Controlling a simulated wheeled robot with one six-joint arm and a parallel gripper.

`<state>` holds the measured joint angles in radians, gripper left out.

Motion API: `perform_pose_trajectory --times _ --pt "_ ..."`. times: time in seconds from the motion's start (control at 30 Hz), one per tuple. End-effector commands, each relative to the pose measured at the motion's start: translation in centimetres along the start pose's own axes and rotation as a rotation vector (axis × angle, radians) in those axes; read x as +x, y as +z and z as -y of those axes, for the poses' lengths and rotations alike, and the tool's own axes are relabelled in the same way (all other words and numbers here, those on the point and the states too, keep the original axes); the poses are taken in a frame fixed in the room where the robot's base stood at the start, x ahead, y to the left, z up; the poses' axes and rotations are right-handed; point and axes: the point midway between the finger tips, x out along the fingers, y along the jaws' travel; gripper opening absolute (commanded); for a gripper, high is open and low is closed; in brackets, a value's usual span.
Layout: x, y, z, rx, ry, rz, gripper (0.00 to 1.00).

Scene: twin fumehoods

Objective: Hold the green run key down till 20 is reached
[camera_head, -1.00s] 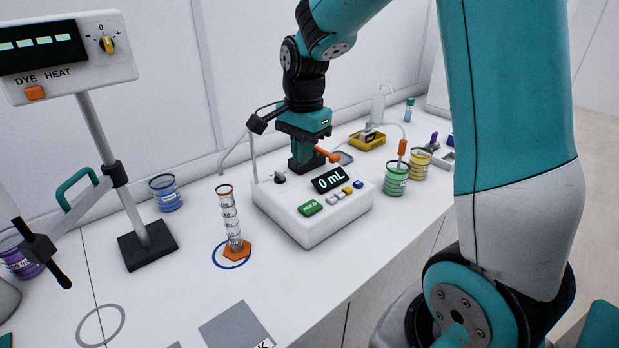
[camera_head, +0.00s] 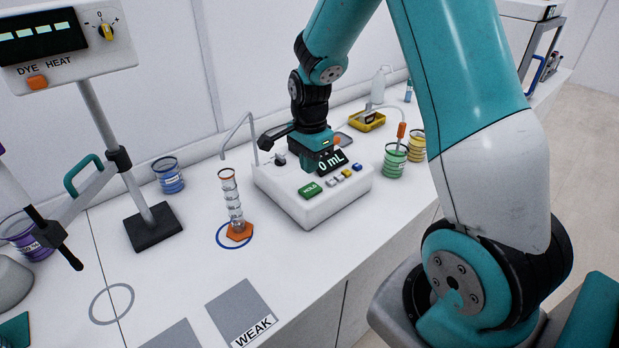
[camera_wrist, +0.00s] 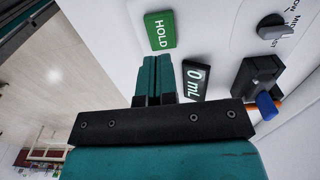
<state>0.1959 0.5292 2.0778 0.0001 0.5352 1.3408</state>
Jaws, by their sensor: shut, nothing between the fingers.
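The white dispenser (camera_head: 335,207) stands on the bench with a dark display (camera_head: 331,161) reading 0 mL. The green key (camera_head: 311,190), marked HOLD, is at the front left of its panel. My gripper (camera_head: 309,169) is shut and empty, over the panel just behind the green key. In the wrist view, the shut fingertips (camera_wrist: 158,60) point at the green key (camera_wrist: 160,31), seemingly just short of it; I cannot see contact. A glass cylinder (camera_head: 231,200) with an orange base stands in a blue ring under the spout.
Green (camera_head: 395,162) and yellow (camera_head: 417,143) beakers stand to the right, a blue beaker (camera_head: 168,177) to the left. A post with a dye-heat panel (camera_head: 65,45) stands at left.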

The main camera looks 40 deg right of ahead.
Motion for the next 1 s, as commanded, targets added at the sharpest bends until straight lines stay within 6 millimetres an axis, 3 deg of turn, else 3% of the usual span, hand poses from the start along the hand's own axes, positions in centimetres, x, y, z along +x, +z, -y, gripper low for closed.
perform_pose_trajectory --times 0.3,0.8,1.0 --pt "4.7 0.0 0.0 0.0 0.002 0.001 0.0" --pt "5.8 0.0 0.0 0.0 -0.001 0.0 0.0" --pt "7.8 0.0 0.0 0.0 0.0 0.0 0.0"
